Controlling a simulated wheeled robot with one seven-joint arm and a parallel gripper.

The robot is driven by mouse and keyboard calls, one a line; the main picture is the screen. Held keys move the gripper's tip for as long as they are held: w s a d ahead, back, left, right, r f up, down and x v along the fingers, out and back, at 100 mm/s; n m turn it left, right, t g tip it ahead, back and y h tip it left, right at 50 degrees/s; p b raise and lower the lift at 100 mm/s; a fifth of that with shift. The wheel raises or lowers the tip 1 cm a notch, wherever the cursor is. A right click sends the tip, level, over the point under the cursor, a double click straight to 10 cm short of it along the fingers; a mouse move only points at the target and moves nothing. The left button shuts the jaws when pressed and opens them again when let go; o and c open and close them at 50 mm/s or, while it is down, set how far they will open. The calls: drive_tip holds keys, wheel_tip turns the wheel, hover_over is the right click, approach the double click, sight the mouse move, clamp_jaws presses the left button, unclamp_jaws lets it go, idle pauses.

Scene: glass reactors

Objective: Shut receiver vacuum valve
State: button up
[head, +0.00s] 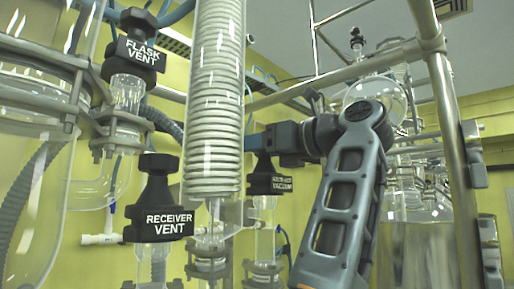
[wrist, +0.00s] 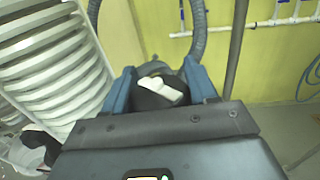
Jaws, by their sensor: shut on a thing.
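The receiver vacuum valve (head: 269,183) has a black knob and a black label. Its lower word reads VACUUM; the upper line is too small to read surely. It sits on a glass neck right of the coiled condenser. My gripper (head: 262,142) reaches in from the right and is shut on the top of this knob. In the wrist view, the blue fingers of my gripper (wrist: 163,82) stand on both sides of the black knob (wrist: 150,98), with a white patch showing on it. The lower valve is hidden there by the gripper body.
The coiled glass condenser (head: 215,100) stands close left of my gripper and shows in the wrist view (wrist: 50,70). The receiver vent valve (head: 157,205) and flask vent valve (head: 134,50) are further left. A metal frame post (head: 452,150) stands right of my arm.

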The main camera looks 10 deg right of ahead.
drive_tip(key=m+t+h, duration=0.2)
drive_tip(key=shift+w+h, duration=0.1)
drive_tip(key=shift+h, duration=0.3)
drive_tip(key=shift+w+d+m+t+h, duration=0.15)
drive_tip(key=shift+m+t+h, duration=0.35)
drive_tip(key=shift+m+h, duration=0.7)
drive_tip(key=shift+s+d+m+t+h, duration=0.1)
drive_tip(key=shift+d+m+t+h, duration=0.15)
drive_tip(key=shift+m+t+h, duration=0.9)
drive_tip(key=shift+w+n+g+h, duration=0.1)
drive_tip(key=shift+n+g+h, duration=0.15)
drive_tip(key=shift+g+h, duration=0.3)
drive_tip(key=o, duration=1)
drive_tip(key=shift+c, duration=0.2)
drive_tip(key=s+d+b, duration=0.1)
drive_tip(key=s+b, duration=0.1)
drive_tip(key=s, duration=0.5)
drive_tip(key=shift+s+d, duration=0.15)
drive_tip(key=shift+s, duration=0.25)
